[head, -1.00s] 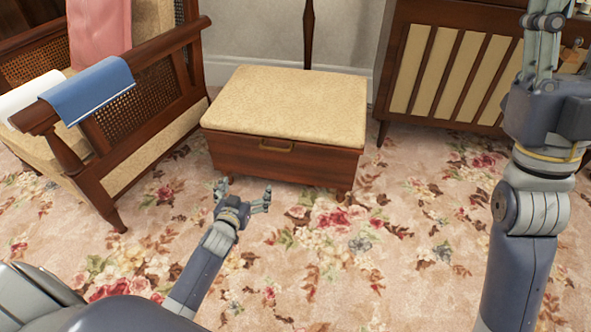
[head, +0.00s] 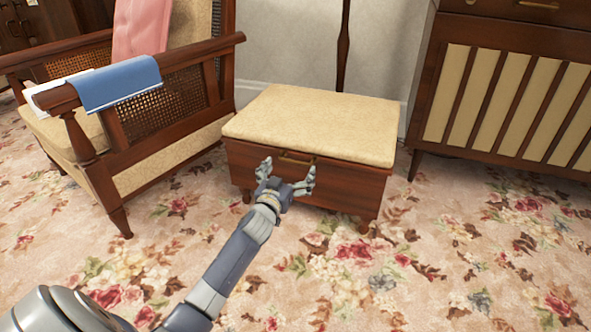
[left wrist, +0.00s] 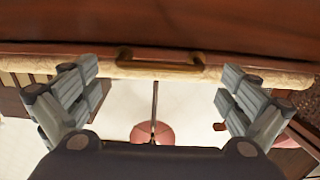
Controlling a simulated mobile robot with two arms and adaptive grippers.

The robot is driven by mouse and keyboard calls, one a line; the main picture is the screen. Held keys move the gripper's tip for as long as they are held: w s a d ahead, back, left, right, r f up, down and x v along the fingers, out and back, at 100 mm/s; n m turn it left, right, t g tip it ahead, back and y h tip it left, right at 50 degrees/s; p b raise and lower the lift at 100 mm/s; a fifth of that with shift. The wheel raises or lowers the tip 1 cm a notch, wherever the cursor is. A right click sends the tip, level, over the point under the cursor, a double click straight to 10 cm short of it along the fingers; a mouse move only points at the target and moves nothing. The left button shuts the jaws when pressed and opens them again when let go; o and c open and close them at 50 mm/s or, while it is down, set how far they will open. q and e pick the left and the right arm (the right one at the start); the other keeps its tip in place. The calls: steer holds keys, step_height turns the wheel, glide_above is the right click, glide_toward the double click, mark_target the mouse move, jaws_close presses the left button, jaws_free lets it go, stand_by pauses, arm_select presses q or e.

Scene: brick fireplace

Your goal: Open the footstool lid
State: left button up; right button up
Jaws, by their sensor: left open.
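The footstool (head: 345,190) stands on the carpet against the wall, a dark wood box with a cream padded lid (head: 320,122). The lid lies flat and closed. A brass handle (head: 297,159) is on its front face, just below the lid edge. My left gripper (head: 287,173) is open in front of the handle, overlapping the front face in the head view. In the left wrist view the picture is upside down, with the handle (left wrist: 160,62) centred between and beyond the spread fingers (left wrist: 160,90). Nothing is between the fingers. My right gripper is out of view.
A wooden armchair (head: 98,160) with cane sides and a blue cloth (head: 118,83) on its arm stands close to the left of the footstool. A slatted cabinet (head: 505,100) stands to the right. The floral carpet (head: 450,270) in front is clear.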

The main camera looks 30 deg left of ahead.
mark_target(294, 162)
arm_select(q)
steer(key=shift+b+x, duration=0.8)
steer(key=shift+x, duration=1.2)
steer(key=c, duration=1.3)
steer(key=shift+r, duration=0.1)
